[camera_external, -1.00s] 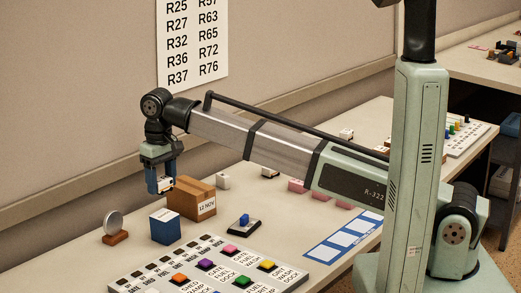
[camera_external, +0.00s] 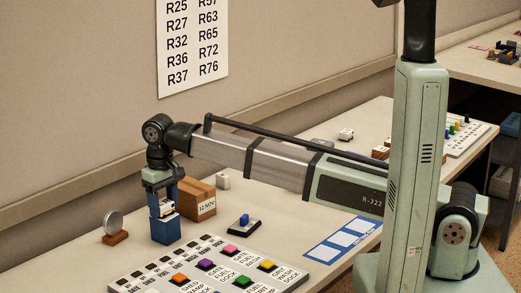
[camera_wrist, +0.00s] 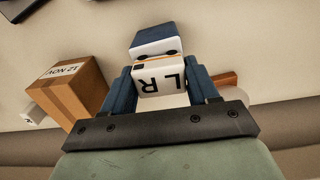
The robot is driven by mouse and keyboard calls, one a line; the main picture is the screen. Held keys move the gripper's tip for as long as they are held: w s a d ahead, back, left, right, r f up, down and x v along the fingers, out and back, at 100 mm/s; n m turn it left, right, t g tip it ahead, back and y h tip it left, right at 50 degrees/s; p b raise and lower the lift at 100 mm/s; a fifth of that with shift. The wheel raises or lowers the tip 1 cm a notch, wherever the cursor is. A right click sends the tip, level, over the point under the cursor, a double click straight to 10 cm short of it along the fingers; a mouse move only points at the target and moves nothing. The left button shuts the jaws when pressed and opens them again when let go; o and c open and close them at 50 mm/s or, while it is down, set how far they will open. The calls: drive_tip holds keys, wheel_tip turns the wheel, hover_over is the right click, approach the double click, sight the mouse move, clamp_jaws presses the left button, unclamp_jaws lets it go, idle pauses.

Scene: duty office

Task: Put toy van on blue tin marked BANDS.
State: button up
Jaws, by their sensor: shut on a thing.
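The toy van (camera_external: 167,209) is small and white, with an orange stripe. In the wrist view the van (camera_wrist: 158,82) shows the letters L and R on its pale face. My gripper (camera_external: 161,207) points down and is shut on the van, with one blue finger on each side. The blue tin (camera_external: 165,231) stands on the desk directly below the van. The van is at the tin's top; I cannot tell whether they touch. In the wrist view a blue face (camera_wrist: 163,34) shows just past the van. No BANDS marking is readable.
A brown carton (camera_external: 198,197) labelled 12 NOV stands close behind and right of the tin. A round disc on a brown stand (camera_external: 115,225) is to its left. A panel of coloured buttons (camera_external: 215,265) lies in front. A small blue-topped device (camera_external: 244,221) is to the right.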

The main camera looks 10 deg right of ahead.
sight(163, 203)
drive_tip(key=o, duration=1)
drive_tip(key=shift+o, duration=0.2)
drive_tip(key=shift+r, duration=0.1)
wheel_tip(163, 203, up, 12)
